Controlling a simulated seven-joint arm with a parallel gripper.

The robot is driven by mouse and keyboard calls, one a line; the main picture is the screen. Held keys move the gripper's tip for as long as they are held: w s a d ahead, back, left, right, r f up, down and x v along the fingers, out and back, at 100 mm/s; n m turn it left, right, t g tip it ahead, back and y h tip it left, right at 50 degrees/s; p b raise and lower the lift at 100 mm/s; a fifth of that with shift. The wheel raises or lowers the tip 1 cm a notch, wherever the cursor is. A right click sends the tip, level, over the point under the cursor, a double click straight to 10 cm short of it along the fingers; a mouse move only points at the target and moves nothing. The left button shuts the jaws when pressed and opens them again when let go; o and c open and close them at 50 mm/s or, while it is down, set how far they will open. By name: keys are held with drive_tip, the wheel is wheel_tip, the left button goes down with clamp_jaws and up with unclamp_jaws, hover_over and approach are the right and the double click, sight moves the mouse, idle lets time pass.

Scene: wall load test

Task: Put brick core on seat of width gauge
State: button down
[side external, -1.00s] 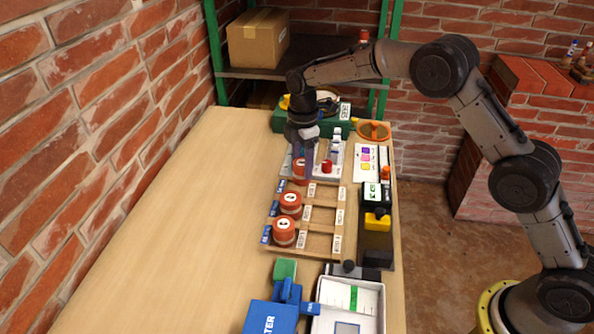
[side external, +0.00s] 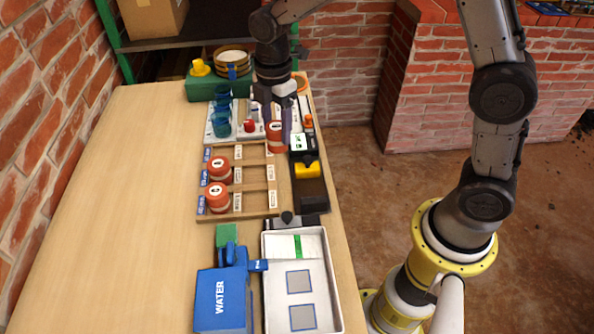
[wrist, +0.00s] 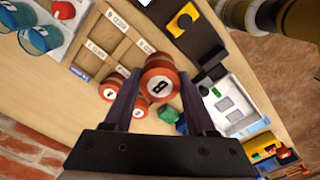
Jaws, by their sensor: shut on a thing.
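A round red brick core (side external: 277,137) with a white top label is held between the fingers of my gripper (side external: 278,120). In the wrist view the core (wrist: 160,84) sits between both fingertips, its marked face toward the camera. The black width gauge (side external: 309,195), with a yellow slider (side external: 306,171) and a green-marked display (side external: 299,142), is just right of the held core. In the wrist view the gauge (wrist: 200,40) is above the core. I cannot tell whether the core touches anything; its underside is hidden.
A wooden rack (side external: 245,214) holds two more red cores (side external: 219,168) (side external: 218,198) on its left side. A white tray (side external: 335,310) and blue WATER box (side external: 220,300) stand in front. The left table is clear.

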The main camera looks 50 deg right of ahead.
drive_tip(key=s+d+r, duration=0.1)
drive_tip(key=s+d, duration=0.1)
drive_tip(key=s, duration=0.9)
drive_tip(key=s+d+r, duration=0.1)
drive_tip(key=s+d, duration=0.1)
drive_tip(key=s, duration=0.9)
hover_over(311, 193)
drive_tip(key=f, duration=0.9)
drive_tip(key=shift+s+f, duration=0.2)
drive_tip(key=shift+w+f, duration=0.2)
drive_tip(key=shift+f, duration=1.5)
drive_tip(key=shift+f, duration=0.15)
drive_tip(key=c, duration=0.5)
unclamp_jaws()
